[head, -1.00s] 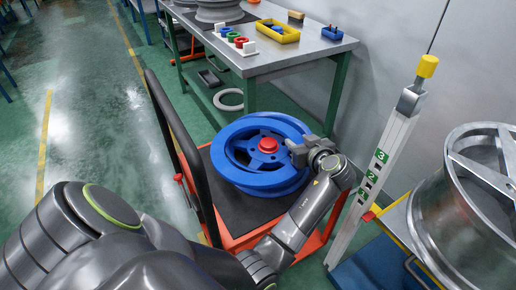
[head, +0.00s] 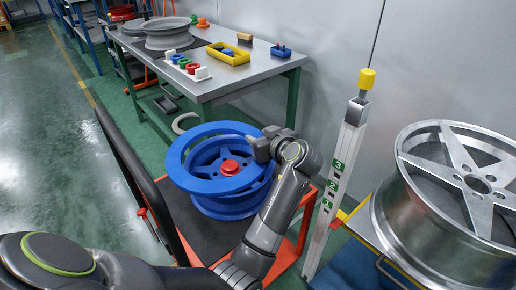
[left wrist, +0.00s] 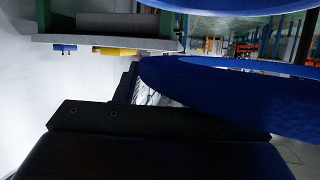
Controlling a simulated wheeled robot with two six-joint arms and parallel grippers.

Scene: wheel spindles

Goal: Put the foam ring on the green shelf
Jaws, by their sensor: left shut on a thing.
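The foam ring (head: 178,157) is a flat blue ring, seen in the head view over a blue wheel (head: 232,207) with a red hub cap. My left gripper (head: 262,147) is shut on the ring's right side. The ring also shows in the left wrist view (left wrist: 235,100), beside a dark gripper part. That view looks upside down, with a gap between ring and wheel rim (left wrist: 235,4). Part of the wheel is hidden by the ring and arm. I cannot tell which surface is the green shelf. My right gripper is not in view.
A grey workbench (head: 205,85) with green legs stands behind, holding a yellow bin (head: 229,53) and small coloured rings. A pale ring (head: 186,122) lies under it. A numbered post (head: 340,180) and a silver wheel (head: 450,190) stand at right. A black handle (head: 135,175) rises at left.

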